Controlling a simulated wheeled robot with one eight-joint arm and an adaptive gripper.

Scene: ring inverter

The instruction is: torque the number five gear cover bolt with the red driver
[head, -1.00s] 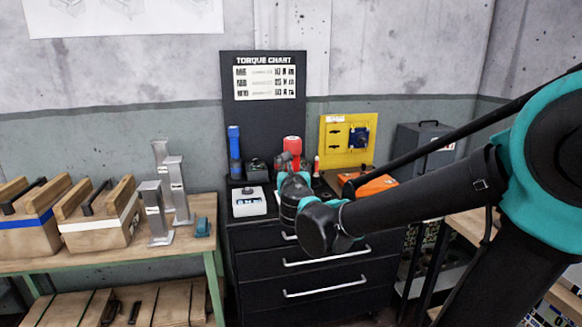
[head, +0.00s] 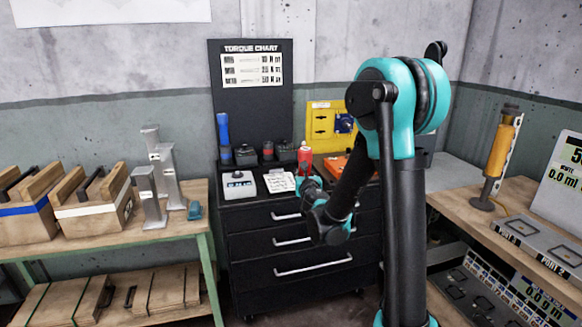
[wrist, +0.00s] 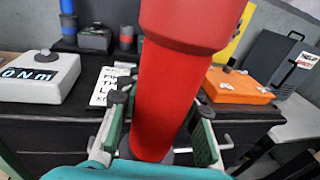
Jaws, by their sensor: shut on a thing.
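The red driver (wrist: 178,95) stands upright between the fingers of my gripper (wrist: 163,108) in the wrist view. My gripper is shut on its red body, and the driver's top runs out of that picture. In the head view the red driver (head: 304,156) shows above my gripper (head: 307,180), in front of the black cabinet's top. The driver's lower end is hidden by my gripper. I see no gear cover or bolt that I can make out.
A blue driver (head: 223,130), a white box with a display (head: 238,186) and a printed card (head: 279,181) are on the black cabinet (head: 270,215). An orange case (head: 345,163) lies to the right. The right bench (head: 440,204) holds a yellow-handled tool (head: 500,150).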

